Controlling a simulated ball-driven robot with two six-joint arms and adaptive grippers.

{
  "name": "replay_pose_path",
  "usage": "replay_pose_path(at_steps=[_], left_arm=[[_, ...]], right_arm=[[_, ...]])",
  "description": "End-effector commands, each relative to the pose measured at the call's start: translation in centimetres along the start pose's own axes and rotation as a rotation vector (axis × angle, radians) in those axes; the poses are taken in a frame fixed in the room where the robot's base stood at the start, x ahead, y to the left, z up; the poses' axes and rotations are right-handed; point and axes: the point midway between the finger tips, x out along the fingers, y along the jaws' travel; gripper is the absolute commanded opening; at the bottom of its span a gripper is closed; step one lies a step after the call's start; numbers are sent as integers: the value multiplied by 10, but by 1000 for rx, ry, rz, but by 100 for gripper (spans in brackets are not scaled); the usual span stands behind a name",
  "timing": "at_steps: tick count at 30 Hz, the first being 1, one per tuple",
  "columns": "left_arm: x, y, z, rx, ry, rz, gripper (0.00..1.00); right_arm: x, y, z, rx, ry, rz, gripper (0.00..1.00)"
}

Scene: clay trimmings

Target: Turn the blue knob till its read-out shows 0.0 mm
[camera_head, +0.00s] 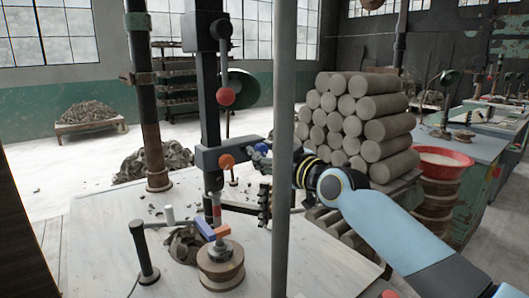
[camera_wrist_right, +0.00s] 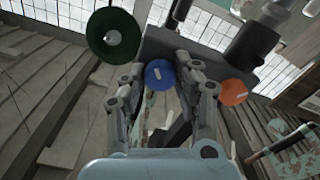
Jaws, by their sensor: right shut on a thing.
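The blue knob (camera_wrist_right: 160,74), round with a pale mark on its face, shows in the right wrist view on a dark block. My right gripper (camera_wrist_right: 162,68) has a finger on each side of it and is shut on it. I cannot see the read-out. My left gripper is not in view.
A grey pole (camera_head: 283,110) stands in front of my right forearm. The worktable (camera_head: 110,240) holds a round turntable (camera_head: 220,266) with blue and orange bars above it, and a black post (camera_head: 145,252). Stacked clay logs (camera_head: 355,120) stand behind my right arm.

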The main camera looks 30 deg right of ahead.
Motion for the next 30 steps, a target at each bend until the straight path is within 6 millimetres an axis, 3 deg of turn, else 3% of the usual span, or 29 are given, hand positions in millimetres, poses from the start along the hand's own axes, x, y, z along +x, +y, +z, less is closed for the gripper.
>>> replay_pose_path(at_steps=[30], left_arm=[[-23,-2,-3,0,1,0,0]], right_arm=[[0,-2,1,962,-6,0,0]])
